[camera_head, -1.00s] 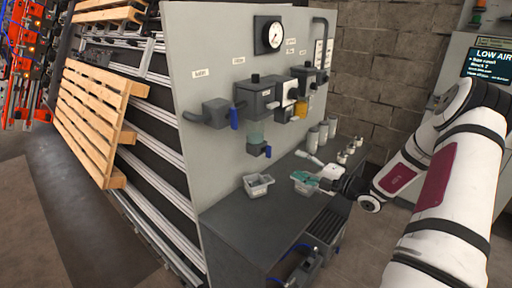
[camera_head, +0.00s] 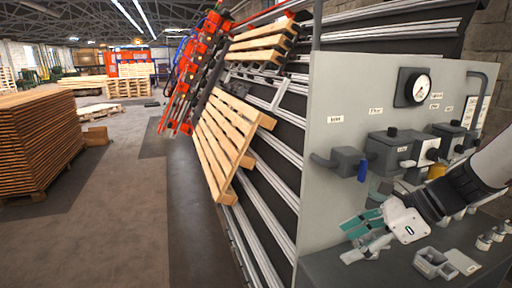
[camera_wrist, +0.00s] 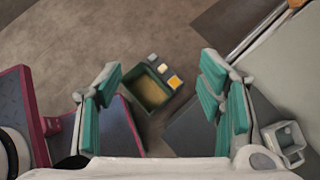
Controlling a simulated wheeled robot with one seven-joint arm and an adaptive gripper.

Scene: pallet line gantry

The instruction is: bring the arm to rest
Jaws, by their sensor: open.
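My gripper (camera_head: 352,237) has teal-padded fingers and is held above the dark bench (camera_head: 335,268), in front of the lower part of the grey panel (camera_head: 335,165). In the wrist view my gripper (camera_wrist: 160,75) is open, its fingers wide apart, with nothing between the pads. The wrist camera looks down at the floor beyond the fingers. My white arm comes in from the right edge in the head view.
Small grey bins (camera_head: 432,262) stand on the bench right of my gripper. The panel carries valve boxes (camera_head: 390,150) and a gauge (camera_head: 415,88). A wooden pallet (camera_head: 225,140) leans on the rail rack. A green bin (camera_wrist: 147,92) stands on the floor. Open floor lies left.

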